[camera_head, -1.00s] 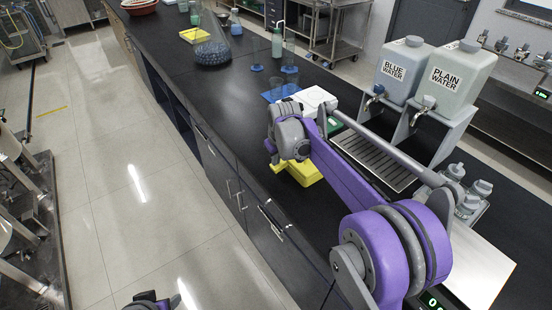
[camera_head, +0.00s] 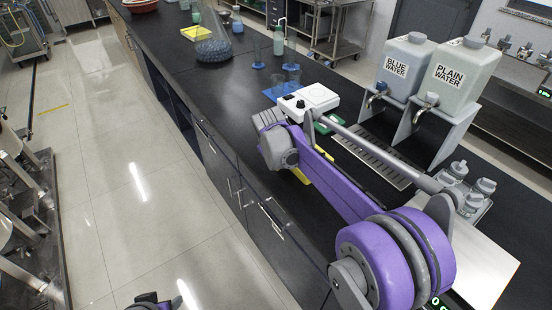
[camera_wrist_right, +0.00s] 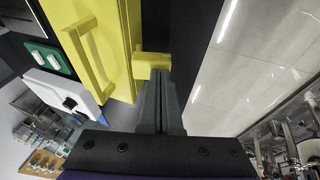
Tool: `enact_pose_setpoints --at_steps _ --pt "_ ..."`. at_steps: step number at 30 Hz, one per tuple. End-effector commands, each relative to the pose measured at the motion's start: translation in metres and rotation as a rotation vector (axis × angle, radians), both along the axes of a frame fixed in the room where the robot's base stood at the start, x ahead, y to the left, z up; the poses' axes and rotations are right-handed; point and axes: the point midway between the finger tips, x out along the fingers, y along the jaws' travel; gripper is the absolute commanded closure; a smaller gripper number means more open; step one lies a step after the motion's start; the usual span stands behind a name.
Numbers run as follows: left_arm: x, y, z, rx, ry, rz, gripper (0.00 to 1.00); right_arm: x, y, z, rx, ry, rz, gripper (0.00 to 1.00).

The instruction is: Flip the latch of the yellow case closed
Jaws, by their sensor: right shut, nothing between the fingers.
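The yellow case (camera_wrist_right: 118,45) fills the upper middle of the right wrist view, with its yellow handle (camera_wrist_right: 84,60) on the left side. A small yellow latch (camera_wrist_right: 151,60) sticks out from the case's right edge. My right gripper (camera_wrist_right: 160,75) is shut and empty, its fingertips right at the latch; I cannot tell whether they touch it. In the head view the case (camera_head: 322,155) is mostly hidden behind my right arm, with only yellow slivers showing. My left gripper is not clearly visible; only a small part of mine shows at the bottom edge.
A white stirrer with a black knob (camera_head: 308,101) stands just beyond the case. A green tray with white pieces (camera_wrist_right: 50,58) lies beside it. Two water dispensers (camera_head: 436,80) and a drip tray stand to the right. The counter's front edge and open floor (camera_wrist_right: 245,80) are close by.

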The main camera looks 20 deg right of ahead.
Motion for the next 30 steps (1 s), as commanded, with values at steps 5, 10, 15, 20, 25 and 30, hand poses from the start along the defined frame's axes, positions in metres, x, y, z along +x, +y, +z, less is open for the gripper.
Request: enact_pose_setpoints --at_steps 5,10,15,20,25,30 --pt "-0.002 0.0 -0.006 0.0 0.004 0.0 0.39 -0.001 0.003 -0.005 -0.053 -0.019 0.002 1.0" --pt "-0.005 0.0 -0.015 0.0 0.01 0.0 0.39 -0.002 0.007 -0.011 -0.148 -0.053 0.004 1.0" --pt "-0.009 0.0 -0.027 0.0 0.018 0.0 0.39 -0.004 0.009 -0.019 -0.27 -0.097 0.004 1.0" --pt "-0.013 0.0 -0.038 0.0 0.024 0.0 0.39 -0.004 0.011 -0.025 -0.38 -0.138 0.004 1.0" --pt "-0.016 0.0 -0.051 0.0 0.03 0.0 0.39 -0.004 0.011 -0.032 -0.489 -0.177 0.003 1.0" --pt "-0.019 0.0 -0.063 0.0 0.035 0.0 0.39 -0.004 0.011 -0.038 -0.599 -0.218 0.002 1.0"
